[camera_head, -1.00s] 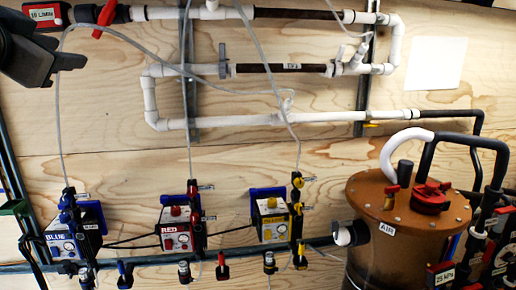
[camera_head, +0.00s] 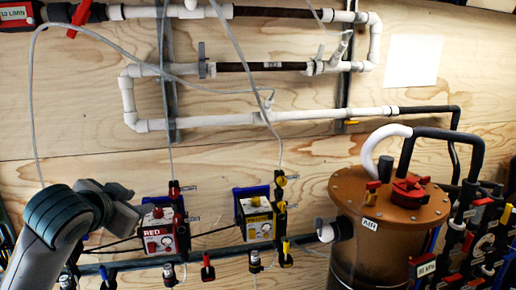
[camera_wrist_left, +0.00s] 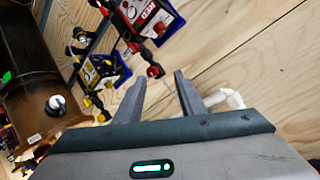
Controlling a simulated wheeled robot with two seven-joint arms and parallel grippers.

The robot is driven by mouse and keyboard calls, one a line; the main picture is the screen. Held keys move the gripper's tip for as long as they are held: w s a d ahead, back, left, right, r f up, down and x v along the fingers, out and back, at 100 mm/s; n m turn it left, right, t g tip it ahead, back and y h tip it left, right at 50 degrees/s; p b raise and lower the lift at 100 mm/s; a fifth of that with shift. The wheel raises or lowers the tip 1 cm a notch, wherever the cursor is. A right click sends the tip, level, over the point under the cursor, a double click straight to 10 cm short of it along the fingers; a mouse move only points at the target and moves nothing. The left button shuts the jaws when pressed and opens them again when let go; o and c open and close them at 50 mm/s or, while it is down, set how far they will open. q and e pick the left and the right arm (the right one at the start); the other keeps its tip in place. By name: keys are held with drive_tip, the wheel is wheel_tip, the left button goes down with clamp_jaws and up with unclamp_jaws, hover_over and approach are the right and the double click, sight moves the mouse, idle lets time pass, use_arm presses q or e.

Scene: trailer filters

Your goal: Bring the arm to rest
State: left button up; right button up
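My left arm (camera_head: 45,235) comes in at the lower left of the head view, in front of the lower part of the plywood wall. In the left wrist view my left gripper (camera_wrist_left: 160,78) has its two grey fingers spread apart with nothing between them. Beyond the fingers are the red filter box (camera_wrist_left: 143,12) and the yellow filter box (camera_wrist_left: 98,72), apart from the gripper. In the head view, my arm covers the place left of the red filter box (camera_head: 158,238). My right gripper is in neither view.
White pipes (camera_head: 210,121) run along the plywood wall. The yellow filter box (camera_head: 253,220) hangs right of the red one. A brown tank (camera_head: 350,195) marked AIR and a cluster of valves (camera_head: 475,225) stand at the right. Thin hoses hang down the wall.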

use_arm(q)
drive_tip(key=s+d+f+g, duration=0.15)
drive_tip(key=s+f, duration=0.25)
drive_tip(key=f, duration=0.5)
drive_tip(key=s+d+f+n+g+h, duration=0.15)
drive_tip(key=s+f, duration=0.25)
drive_tip(key=f, duration=0.6)
drive_tip(key=s+d+f+g+y, duration=0.15)
drive_tip(key=s+f, duration=0.25)
drive_tip(key=f, duration=0.5)
drive_tip(key=s+f+n+g, duration=0.1)
drive_tip(key=s+f+g, duration=0.1)
drive_tip(key=s+f, duration=0.9)
drive_tip(key=s+f+n+g, duration=0.25)
drive_tip(key=s+f, duration=0.45)
drive_tip(key=s, duration=0.8)
wheel_tip(320, 180, down, 32)
drive_tip(key=s+m+g+b, duration=0.1)
drive_tip(key=b, duration=0.3)
drive_tip(key=s+a+f+g+b, duration=0.1)
drive_tip(key=s+a+f+b, duration=0.1)
drive_tip(key=s+f, duration=1.6)
drive_tip(key=shift+a+f+g+b, duration=0.3)
drive_tip(key=shift+f+b, duration=0.2)
drive_tip(key=shift+f, duration=0.85)
